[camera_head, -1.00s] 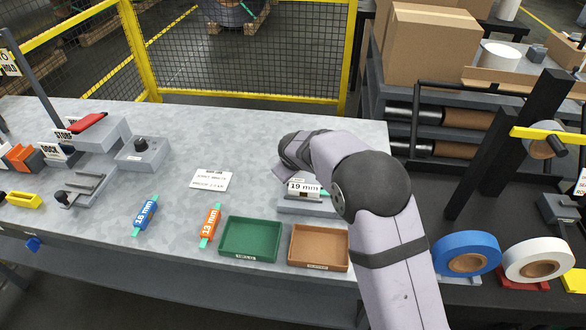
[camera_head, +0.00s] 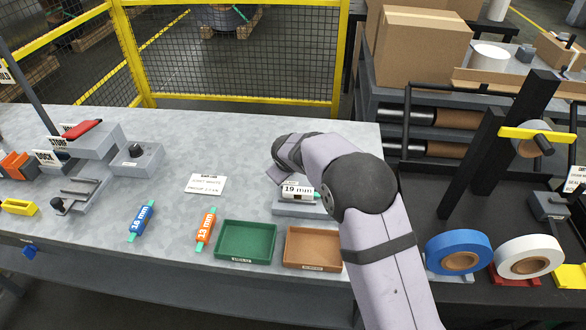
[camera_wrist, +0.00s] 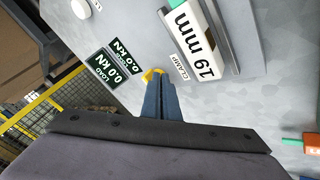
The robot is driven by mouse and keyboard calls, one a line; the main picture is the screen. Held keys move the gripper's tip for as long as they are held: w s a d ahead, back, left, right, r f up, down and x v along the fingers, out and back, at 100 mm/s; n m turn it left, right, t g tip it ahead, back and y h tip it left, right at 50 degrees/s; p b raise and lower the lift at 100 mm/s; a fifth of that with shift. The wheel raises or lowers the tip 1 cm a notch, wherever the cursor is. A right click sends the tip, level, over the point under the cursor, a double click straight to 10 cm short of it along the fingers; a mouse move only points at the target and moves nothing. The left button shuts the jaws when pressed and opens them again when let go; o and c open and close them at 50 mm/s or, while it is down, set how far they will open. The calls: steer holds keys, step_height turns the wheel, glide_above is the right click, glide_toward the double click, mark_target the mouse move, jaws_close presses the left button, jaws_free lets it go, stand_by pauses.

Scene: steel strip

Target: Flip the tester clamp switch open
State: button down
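The tester is a low grey block (camera_head: 300,209) on the right of the bench, partly behind my arm. A white piece marked 19 mm (camera_head: 298,191) lies on it; the same piece shows large in the wrist view (camera_wrist: 190,42). A CLAMP label (camera_wrist: 180,68) sits beside it. My gripper (camera_wrist: 155,78) has its blue fingers together, pointing beside that label. A small yellow piece shows at the fingertips; I cannot tell whether it is the clamp switch or part of the fingers. In the head view my forearm hides the fingers.
Green tray (camera_head: 246,257) and brown tray (camera_head: 314,263) stand at the bench front, with an orange 13 mm piece (camera_head: 205,229) and a blue 16 mm piece (camera_head: 141,221) to their left. Dark load displays (camera_wrist: 104,68) are near the fingers.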

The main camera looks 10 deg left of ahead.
steer(key=shift+w+a+r, duration=0.2)
steer(key=shift+a+r, duration=0.35)
steer(key=shift+a, duration=0.15)
steer(key=shift+s+r, duration=0.1)
steer(key=s+d+r+b, duration=0.1)
steer(key=s+r+b, duration=0.1)
steer(key=s+r, duration=0.2)
steer(key=shift+s+d+r, duration=0.3)
stand_by(0.3)
